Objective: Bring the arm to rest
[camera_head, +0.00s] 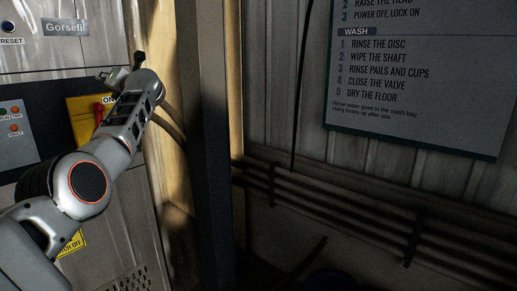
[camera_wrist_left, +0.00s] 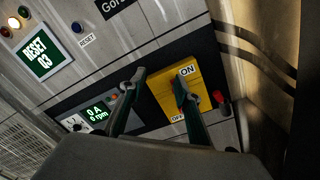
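My left arm comes in from the left, and my left gripper (camera_head: 120,68) is in front of the control cabinet, close to the yellow switch plate (camera_head: 85,104) with its red handle (camera_head: 98,116). In the left wrist view the gripper (camera_wrist_left: 160,78) has its two fingers apart with nothing seen held between them. The yellow plate (camera_wrist_left: 163,92), marked ON and OFF, lies behind the fingers. The right finger overlaps the red handle (camera_wrist_left: 179,95); I cannot tell whether they touch. My right gripper is not in view.
The cabinet carries a RESET sign (camera_wrist_left: 40,52), a display reading 0 A, 0 rpm (camera_wrist_left: 97,112) and a red knob (camera_wrist_left: 222,97). A dark post (camera_head: 207,150) stands right of the cabinet. Pipes (camera_head: 340,205) run along the wall below a wash sign (camera_head: 420,80).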

